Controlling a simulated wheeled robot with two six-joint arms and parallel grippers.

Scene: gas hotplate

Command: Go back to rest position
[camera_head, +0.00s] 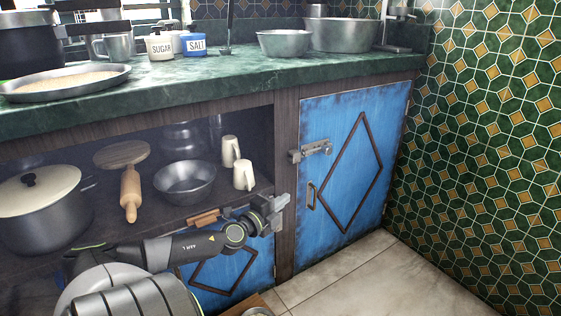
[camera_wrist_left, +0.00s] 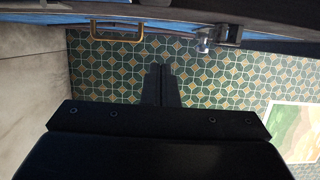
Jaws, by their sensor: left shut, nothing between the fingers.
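My left gripper (camera_head: 272,210) is in front of the wooden cabinet frame, left of the closed blue cabinet door (camera_head: 335,165). It is shut and empty. In the left wrist view its dark fingers (camera_wrist_left: 160,85) are together, with the patterned tile wall behind them and nothing between them. The metal latch (camera_head: 311,150) and the brass handle (camera_head: 311,196) on the door are apart from the gripper, to its right in the head view. My right gripper is not in view.
The open shelf holds a lidded pot (camera_head: 42,208), a rolling pin (camera_head: 130,193), a metal bowl (camera_head: 185,183) and two cream mugs (camera_head: 243,175). The green countertop (camera_head: 190,82) overhangs above. The tiled wall (camera_head: 490,130) bounds the right. The floor (camera_head: 370,280) before the door is clear.

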